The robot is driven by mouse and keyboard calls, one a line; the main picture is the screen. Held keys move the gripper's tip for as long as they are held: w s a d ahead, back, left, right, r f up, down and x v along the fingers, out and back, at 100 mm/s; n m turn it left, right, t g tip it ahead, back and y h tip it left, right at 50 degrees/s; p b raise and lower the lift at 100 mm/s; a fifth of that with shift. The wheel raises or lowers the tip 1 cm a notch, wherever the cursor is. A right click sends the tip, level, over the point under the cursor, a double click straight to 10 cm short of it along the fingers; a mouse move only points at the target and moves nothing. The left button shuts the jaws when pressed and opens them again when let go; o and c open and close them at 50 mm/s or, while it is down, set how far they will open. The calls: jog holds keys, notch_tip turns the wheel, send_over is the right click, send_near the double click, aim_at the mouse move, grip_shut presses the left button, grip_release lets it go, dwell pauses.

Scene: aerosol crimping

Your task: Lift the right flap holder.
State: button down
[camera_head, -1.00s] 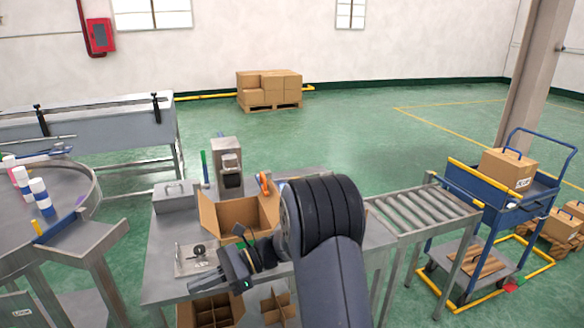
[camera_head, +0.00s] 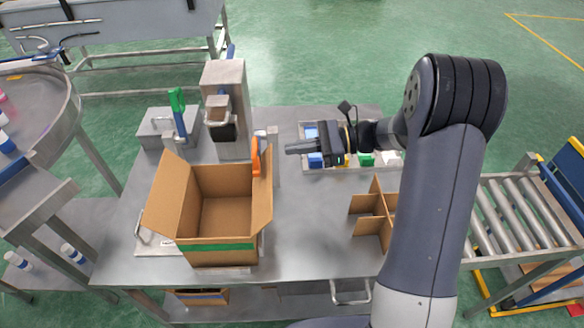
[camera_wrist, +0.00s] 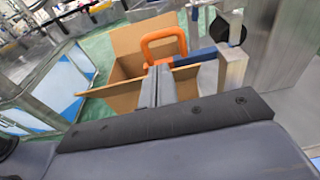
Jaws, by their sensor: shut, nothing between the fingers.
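The right flap holder (camera_head: 255,156) shows as an orange handle at the right flap of the open cardboard box (camera_head: 220,245), beside a short metal post (camera_head: 273,157). In the wrist view its orange loop (camera_wrist: 163,35) stands just beyond my fingertips, with a blue bar (camera_wrist: 203,53) running right to the post (camera_wrist: 232,70). My gripper (camera_head: 290,149) is to the right of the holder, shut and empty, its fingers pointing left towards it. In the wrist view the fingers (camera_wrist: 157,80) hide the lower part of the loop; I see a gap in the head view.
A machine (camera_head: 225,100) stands behind the box. The tabletop between box and divider is clear.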

jog(key=a, duration=0.2)
jog(key=a+f+p, duration=0.1)
jog(key=a, duration=0.5)
jog(key=shift+f+p, duration=0.15)
jog(key=shift+p, duration=0.15)
jog(key=shift+d, duration=0.1)
